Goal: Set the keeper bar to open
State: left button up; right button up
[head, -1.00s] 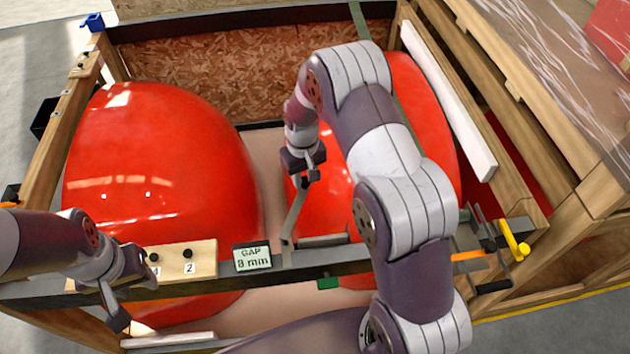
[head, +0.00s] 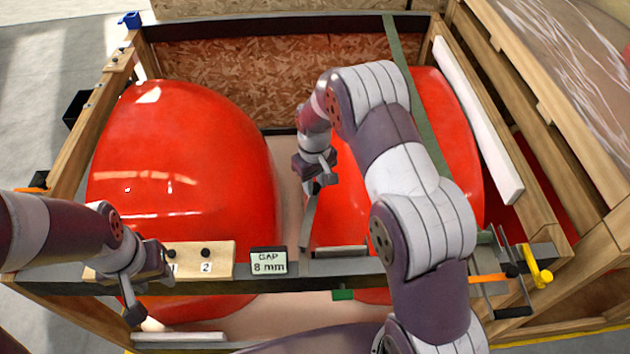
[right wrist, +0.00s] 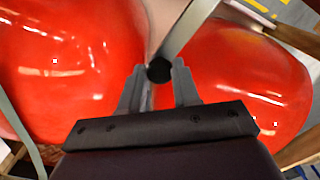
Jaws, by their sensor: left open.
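A flat grey bar (head: 308,222), which looks like the keeper bar, rises at a slight tilt from the front rail between the two red nosecones. In the right wrist view the bar (right wrist: 188,28) ends in a black round knob (right wrist: 158,71). My right gripper (head: 313,186) is at the bar's upper end. Its fingertips (right wrist: 159,75) sit on either side of the knob and appear closed on it. My left gripper (head: 150,295) is open and empty at the front rail, beside the wooden block numbered 2 (head: 220,260).
The left red nosecone (head: 180,190) and right red nosecone (head: 455,140) fill the wooden crate. A display (head: 268,262) on the front rail reads GAP 8 mm. A yellow handle (head: 541,276) and orange-marked rods stand at the rail's right end. A green strap (head: 418,115) crosses the right nosecone.

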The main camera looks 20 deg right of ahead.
jog(key=o, duration=0.4)
jog(key=shift+r, duration=0.1)
jog(key=shift+o, duration=0.2)
notch_tip(320, 180, up, 13)
jog(key=shift+f, duration=0.2)
jog(key=s+d+m+t, duration=0.1)
jog(key=s+m, duration=0.2)
jog(key=s, duration=1.8)
jog(key=shift+d+f, duration=0.4)
jog(key=shift+f, duration=0.05)
